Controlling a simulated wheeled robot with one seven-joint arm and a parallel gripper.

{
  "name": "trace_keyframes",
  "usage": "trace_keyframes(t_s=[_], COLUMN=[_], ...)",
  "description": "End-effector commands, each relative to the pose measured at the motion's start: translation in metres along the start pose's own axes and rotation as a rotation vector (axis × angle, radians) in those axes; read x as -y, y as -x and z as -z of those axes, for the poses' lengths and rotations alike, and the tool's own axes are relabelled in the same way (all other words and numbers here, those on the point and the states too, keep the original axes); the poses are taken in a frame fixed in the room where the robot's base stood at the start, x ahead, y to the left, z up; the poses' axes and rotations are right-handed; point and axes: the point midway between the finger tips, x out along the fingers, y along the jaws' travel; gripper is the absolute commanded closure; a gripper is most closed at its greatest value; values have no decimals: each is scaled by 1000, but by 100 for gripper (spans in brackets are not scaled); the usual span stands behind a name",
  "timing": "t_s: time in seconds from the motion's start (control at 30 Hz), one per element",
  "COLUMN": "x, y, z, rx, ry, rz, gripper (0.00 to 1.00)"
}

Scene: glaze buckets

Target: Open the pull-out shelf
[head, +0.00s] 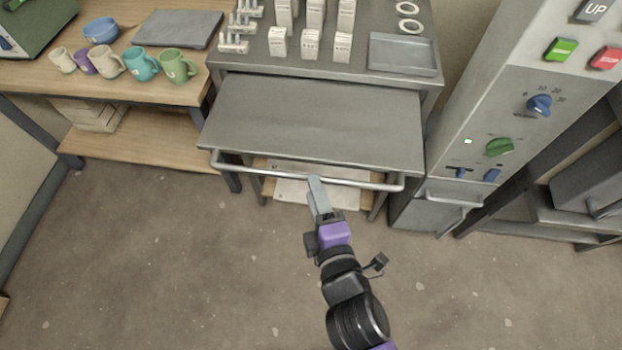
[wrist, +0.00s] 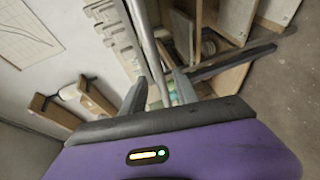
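The pull-out shelf (head: 310,120) is a flat grey metal panel under the grey metal table top. It sticks well out toward me. Its handle, a long pale metal bar (head: 250,168), runs along its front edge. My gripper (head: 315,182) is at the middle of this bar and covers a short piece of it. In the wrist view the bar (wrist: 148,45) runs down between the two fingers of my gripper (wrist: 160,85). The fingers stand apart, with what looks like a gap beside the bar. Contact with the bar is not clear.
The grey table (head: 380,83) holds white labelled blocks, rings and a grey slab. A wooden bench (head: 100,80) with mugs stands left. A control cabinet (head: 480,130) with knobs and its own handle stands close on the right. The floor (head: 180,260) in front is clear.

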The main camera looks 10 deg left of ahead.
Motion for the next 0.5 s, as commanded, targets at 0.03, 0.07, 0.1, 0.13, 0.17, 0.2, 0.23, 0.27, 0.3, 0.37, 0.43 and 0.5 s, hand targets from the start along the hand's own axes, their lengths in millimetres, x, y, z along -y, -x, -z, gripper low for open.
trace_keyframes(t_s=[0.03, 0.07, 0.1, 0.13, 0.17, 0.2, 0.23, 0.27, 0.3, 0.37, 0.43, 0.5], x=[1, 1, 2, 1, 1, 1, 1, 1, 0, 0, 0, 0], y=[8, 12, 17, 20, 23, 26, 28, 29, 30, 31, 31, 31], z=[0, 0, -1, -1, -1, -1, -1, 0, 0, 0, 0, 0], rx=[1, 1, 1, 1, 1, 1, 1, 1, 1, 1, 1, 1], ry=[0, 0, 1, 1, 1, 1, 1, 1, 1, 1, 1, 1], rz=[2, 1, 2, 1, 0, 1, 1, 1, 0, 0, 0, 0], gripper=[64, 64, 64, 64, 64, 64, 64, 64, 64, 64, 64, 64])
